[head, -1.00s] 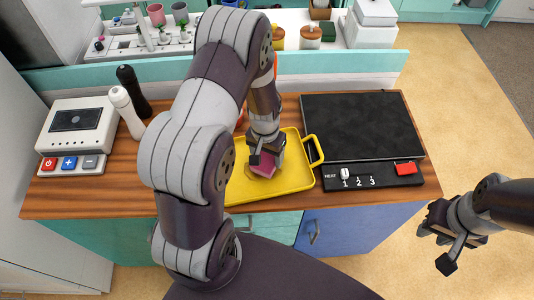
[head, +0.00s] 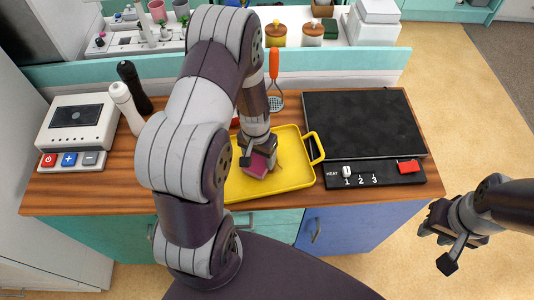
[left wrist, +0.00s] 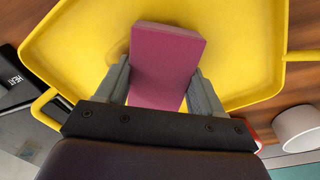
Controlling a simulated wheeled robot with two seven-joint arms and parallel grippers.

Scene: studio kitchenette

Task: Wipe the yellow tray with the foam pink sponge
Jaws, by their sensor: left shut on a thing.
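The yellow tray (head: 290,172) lies on the wooden counter; it fills most of the left wrist view (left wrist: 245,40). My left gripper (head: 262,160) is over the tray's middle, shut on the pink sponge (head: 258,165). In the left wrist view the sponge (left wrist: 167,60) is a flat block held between both fingers (left wrist: 160,90), its far end sticking out over the tray. I cannot tell whether it touches the tray's floor. My right gripper (head: 440,228) hangs over the floor right of the counter, apart from everything; its finger opening is unclear.
A dark cooktop (head: 362,122) with a control strip stands right of the tray. A white device (head: 78,128), a white bottle (head: 126,108) and a black bottle (head: 134,88) stand at the left. An orange-handled utensil (head: 274,65) is behind the tray. My left arm hides the tray's left part.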

